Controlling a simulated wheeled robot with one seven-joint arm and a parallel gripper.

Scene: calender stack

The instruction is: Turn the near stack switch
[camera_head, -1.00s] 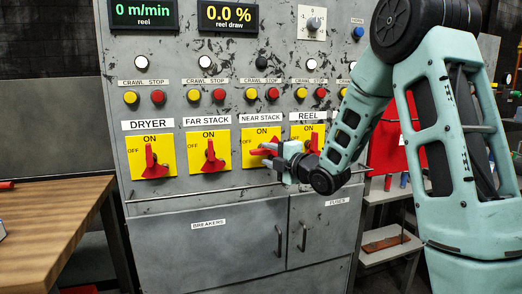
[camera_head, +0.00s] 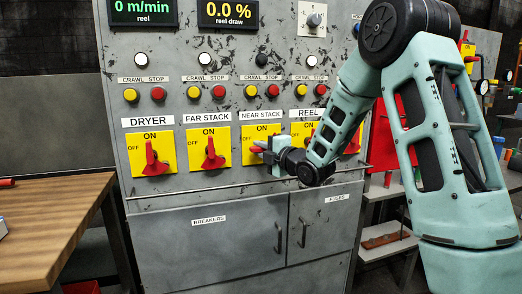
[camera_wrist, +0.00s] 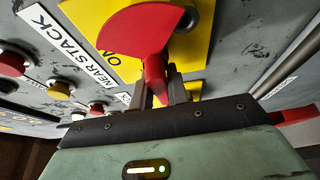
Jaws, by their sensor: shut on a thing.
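The near stack switch has a yellow plate (camera_head: 262,132) marked ON and a red handle (camera_head: 258,146), partly hidden by my gripper. My gripper (camera_head: 269,153) is at this handle, reaching in from the lower right. In the wrist view the red handle (camera_wrist: 138,40) fills the upper middle, and its narrow part lies between the two fingers (camera_wrist: 158,88), which are shut on it. The yellow plate (camera_wrist: 205,25) and the NEAR STACK label (camera_wrist: 92,68) show behind it. The handle's exact angle is hard to tell.
The dryer switch (camera_head: 151,155) and far stack switch (camera_head: 209,150) stand to the left, handles up. The reel switch (camera_head: 304,132) is close on the right, partly covered by my arm. A rail (camera_head: 215,190) runs below the switches. Crawl and stop buttons (camera_head: 219,92) sit above.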

